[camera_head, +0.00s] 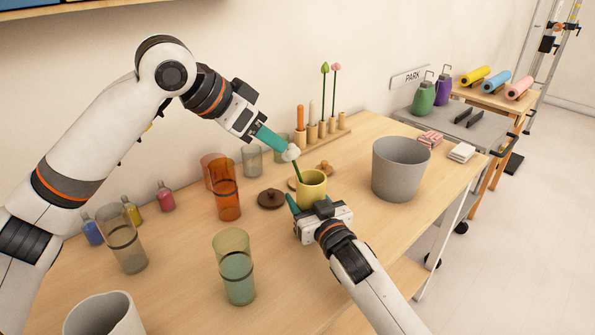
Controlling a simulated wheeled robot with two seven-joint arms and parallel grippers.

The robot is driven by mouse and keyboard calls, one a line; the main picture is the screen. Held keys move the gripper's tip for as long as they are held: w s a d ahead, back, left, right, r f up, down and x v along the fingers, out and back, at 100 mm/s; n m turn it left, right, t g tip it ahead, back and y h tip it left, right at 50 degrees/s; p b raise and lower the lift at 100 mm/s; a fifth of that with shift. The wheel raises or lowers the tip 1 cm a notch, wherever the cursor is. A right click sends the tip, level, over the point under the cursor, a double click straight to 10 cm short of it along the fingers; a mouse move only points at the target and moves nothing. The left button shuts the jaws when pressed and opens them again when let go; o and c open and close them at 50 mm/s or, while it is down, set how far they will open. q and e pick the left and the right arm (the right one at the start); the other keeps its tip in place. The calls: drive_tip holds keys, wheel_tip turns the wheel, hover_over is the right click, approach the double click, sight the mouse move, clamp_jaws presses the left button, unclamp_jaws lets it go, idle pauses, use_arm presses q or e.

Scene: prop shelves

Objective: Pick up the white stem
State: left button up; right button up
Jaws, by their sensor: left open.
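The white stem (291,153) has a white, blossom-like head on a thin green stalk. It leans to the left, and its lower end meets the mouth of the yellow cup (312,186); I cannot tell how deep it goes. My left gripper (284,148) reaches in from the upper left with its teal fingers at the white head. It is open; I cannot tell whether a finger touches the head. My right gripper (309,202) is low at the near side of the yellow cup. One teal finger shows left of the cup; the other is mostly hidden.
A wooden rack (325,133) with several stems stands behind. A grey bin (400,168) is to the right. An orange glass (226,194), a brown lid (271,199) and a green-tinted glass (236,268) stand left. Bare tabletop lies at the front, between the glasses and my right arm.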

use_arm(q)
wheel_tip(320, 180, up, 4)
drive_tip(key=d+m+g+y, duration=0.2)
drive_tip(key=m+g+y, duration=0.1)
drive_tip(key=m, duration=0.1)
drive_tip(key=x, duration=0.7)
drive_tip(key=s+x, duration=0.1)
drive_tip(key=x, duration=0.3)
drive_tip(key=shift+w+a+f, duration=0.1)
drive_tip(key=shift+w+f, duration=0.05)
drive_tip(key=shift+f, duration=0.35)
drive_tip(key=shift+c, duration=0.5)
drive_tip(key=c, duration=0.9)
